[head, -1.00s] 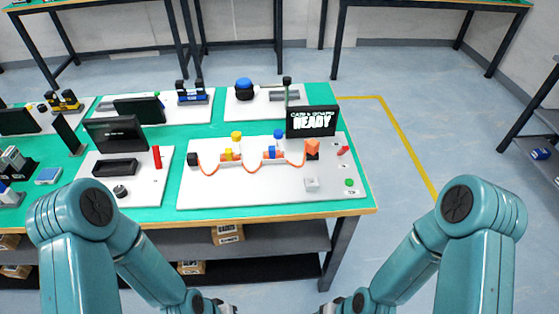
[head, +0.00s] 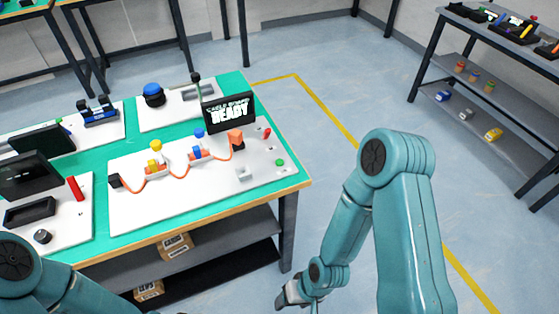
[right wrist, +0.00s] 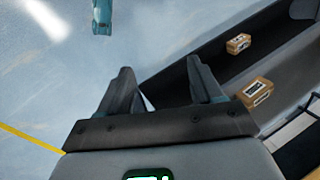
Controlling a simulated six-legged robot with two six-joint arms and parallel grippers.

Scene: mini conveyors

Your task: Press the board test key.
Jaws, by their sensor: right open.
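I cannot tell for sure which is the test key. My right gripper (head: 297,296) is low in front of the table's right end, apart from the board. In the right wrist view its jaws (right wrist: 160,78) are open and empty. My left gripper is out of view.
An orange cable with yellow and blue clips runs along the board to an orange block (head: 235,138). Cardboard boxes (head: 175,244) sit on the shelf below. Floor to the right is open, with a yellow line (head: 345,130); another shelved table (head: 470,110) stands beyond.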

